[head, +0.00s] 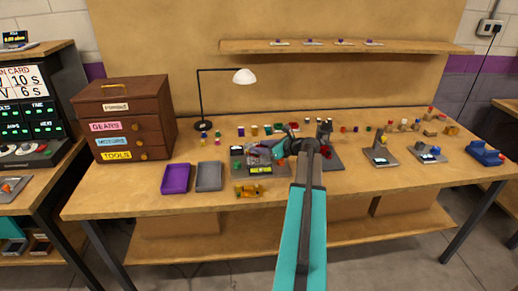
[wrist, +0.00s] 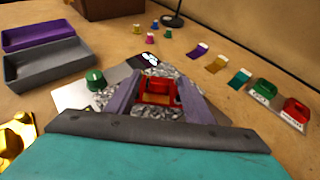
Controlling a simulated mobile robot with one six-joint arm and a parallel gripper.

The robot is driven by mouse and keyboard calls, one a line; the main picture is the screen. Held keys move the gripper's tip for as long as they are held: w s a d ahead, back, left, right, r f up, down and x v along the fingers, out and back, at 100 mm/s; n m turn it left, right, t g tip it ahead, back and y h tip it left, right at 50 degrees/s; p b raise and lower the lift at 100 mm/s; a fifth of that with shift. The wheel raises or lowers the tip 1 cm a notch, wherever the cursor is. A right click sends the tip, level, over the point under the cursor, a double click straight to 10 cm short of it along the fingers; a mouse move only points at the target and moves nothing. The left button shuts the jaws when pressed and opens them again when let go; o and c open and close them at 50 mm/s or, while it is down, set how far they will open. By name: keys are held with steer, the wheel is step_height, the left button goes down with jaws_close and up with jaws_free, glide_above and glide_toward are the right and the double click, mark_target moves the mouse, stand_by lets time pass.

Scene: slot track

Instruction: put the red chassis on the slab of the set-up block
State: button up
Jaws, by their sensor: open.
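The red chassis (wrist: 157,90) is between the two purple-grey fingers of my gripper (wrist: 154,97) in the wrist view. The fingers are apart, one on each side of it. A speckled grey slab (wrist: 166,71) shows around and beneath it, and the chassis appears to sit on or just over this slab; contact is hard to see. In the head view my gripper (head: 262,152) is low over the grey set-up block (head: 276,171), which has a green knob (wrist: 95,79) and a lit display. My arm and gripper hide much of the chassis and slab there.
A purple tray (head: 176,179) and a grey tray (head: 209,177) lie left of the block. A gold piece (head: 249,190) lies in front. Green and red buttons (wrist: 297,109) are to the right in the wrist view. A lamp (head: 203,124) and drawer cabinet (head: 122,119) stand behind left.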

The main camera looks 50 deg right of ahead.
steer(key=shift+s, duration=0.1)
steer(key=b+v, duration=0.1)
steer(key=v, duration=1.2)
steer(key=shift+s, duration=0.35)
steer(key=shift+r, duration=0.15)
